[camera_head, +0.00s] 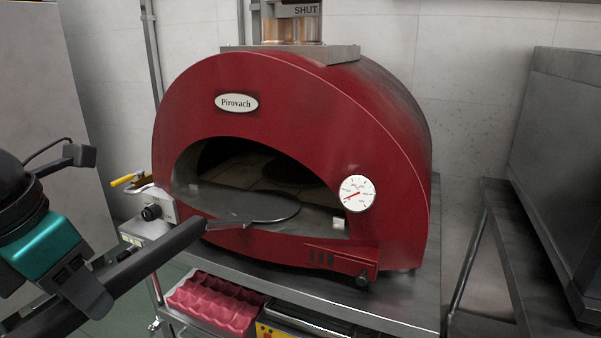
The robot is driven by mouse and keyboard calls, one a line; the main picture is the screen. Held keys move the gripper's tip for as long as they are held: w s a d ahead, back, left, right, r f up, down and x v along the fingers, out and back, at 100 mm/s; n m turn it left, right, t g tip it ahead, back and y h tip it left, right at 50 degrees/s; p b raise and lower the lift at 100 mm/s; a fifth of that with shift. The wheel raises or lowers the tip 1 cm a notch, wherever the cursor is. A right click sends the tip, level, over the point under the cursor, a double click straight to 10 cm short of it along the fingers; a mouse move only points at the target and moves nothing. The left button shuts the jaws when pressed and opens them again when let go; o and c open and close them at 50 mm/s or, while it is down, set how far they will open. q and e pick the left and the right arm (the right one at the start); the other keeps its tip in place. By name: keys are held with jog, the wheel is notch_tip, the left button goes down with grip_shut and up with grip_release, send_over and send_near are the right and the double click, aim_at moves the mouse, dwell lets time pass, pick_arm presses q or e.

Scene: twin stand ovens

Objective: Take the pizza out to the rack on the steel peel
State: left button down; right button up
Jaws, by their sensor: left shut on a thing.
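The steel peel (262,207) has a flat round grey head and a long dark handle. Its head lies in the mouth of the red oven (290,110), over the front of the oven floor, and looks bare. My left gripper (92,283), with a teal body, is shut on the handle at the lower left. A dark round shape (287,172) lies deeper in the oven, behind the peel head; it may be the pizza, but shadow hides its detail. I cannot make out the rack with certainty. My right gripper is not in view.
The oven stands on a steel stand (410,305) with a red ridged tray (215,302) below. A dial (357,193) sits right of the mouth. A yellow-handled tool (128,179) is left of it. Steel equipment (565,170) stands at the right.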

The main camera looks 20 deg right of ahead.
aim_at(199, 216)
pick_arm(q)
jog(key=shift+w+d, duration=0.25)
jog(key=shift+w, duration=0.05)
jog(key=shift+w+d+f, duration=0.1)
jog(key=shift+w+d, duration=0.05)
jog(key=shift+w, duration=0.05)
dwell(0.3)
jog(key=shift+w+d+b, duration=0.15)
jog(key=shift+w+b, duration=0.1)
jog(key=shift+b, duration=0.1)
dwell(0.3)
jog(key=w+d+p, duration=0.1)
jog(key=w+d, duration=0.2)
jog(key=w, duration=0.1)
jog(key=w+d+p, duration=0.1)
jog(key=w+d, duration=0.3)
jog(key=w+d+p, duration=0.1)
jog(key=w+d, duration=0.2)
jog(key=w, duration=0.2)
jog(key=shift+d, duration=0.15)
jog(key=shift+w+d+f, duration=0.15)
jog(key=shift+w, duration=0.1)
